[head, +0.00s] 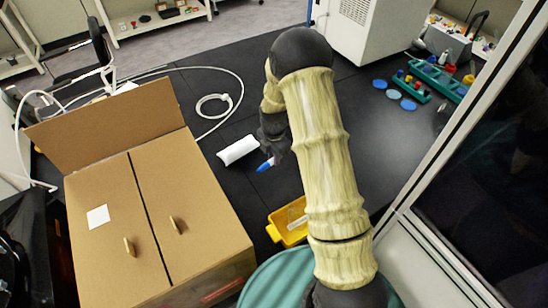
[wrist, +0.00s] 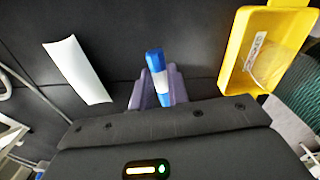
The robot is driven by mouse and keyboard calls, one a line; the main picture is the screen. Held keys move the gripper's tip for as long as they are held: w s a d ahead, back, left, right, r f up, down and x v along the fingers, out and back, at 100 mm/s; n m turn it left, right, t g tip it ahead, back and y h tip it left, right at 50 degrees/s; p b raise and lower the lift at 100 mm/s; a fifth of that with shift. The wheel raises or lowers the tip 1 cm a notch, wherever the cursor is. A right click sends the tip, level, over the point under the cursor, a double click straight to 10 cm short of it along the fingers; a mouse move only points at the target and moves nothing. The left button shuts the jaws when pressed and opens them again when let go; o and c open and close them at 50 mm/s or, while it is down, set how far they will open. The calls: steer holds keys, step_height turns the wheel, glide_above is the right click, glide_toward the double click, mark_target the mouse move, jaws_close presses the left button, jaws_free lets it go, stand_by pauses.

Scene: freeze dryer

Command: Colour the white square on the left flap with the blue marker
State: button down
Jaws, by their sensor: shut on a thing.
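A cardboard box (head: 190,205) stands at the left in the head view, with two closed top flaps and a raised back panel. A white square (head: 98,216) lies on its left flap and looks blank. In the head view my gripper (head: 272,158) is above the black table, right of the box, and the marker's blue end (head: 265,165) points down left. Much of the gripper is hidden by my arm.
A white sheet or roll (head: 238,150) lies between box and gripper. A yellow tray (head: 290,222) is right of the box. Small handles (head: 130,246) stand up on the flaps. A white cable (head: 225,100) loops behind. Blue discs and a teal rack (head: 440,78) sit back right.

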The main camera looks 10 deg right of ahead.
stand_by(0.3)
steer(key=s+f+m, duration=0.1)
steer(key=m, duration=0.3)
steer(key=s+f+m, duration=0.1)
steer(key=m, duration=0.3)
steer(key=s+f+m, duration=0.1)
steer(key=f+m, duration=0.1)
steer(key=m, duration=0.2)
steer(key=shift+d+m, duration=0.2)
steer(key=shift+m, duration=0.1)
steer(key=m, duration=0.2)
steer(key=s+f+m, duration=0.1)
steer(key=m, duration=0.1)
steer(key=s+f+m, duration=0.1)
steer(key=m, duration=0.1)
steer(key=shift+d+m, duration=0.15)
steer(key=shift+m, duration=0.15)
steer(key=m, duration=0.2)
steer(key=s+f+m, duration=0.1)
steer(key=m, duration=0.1)
steer(key=shift+d, duration=0.1)
steer(key=shift+d, duration=0.1)
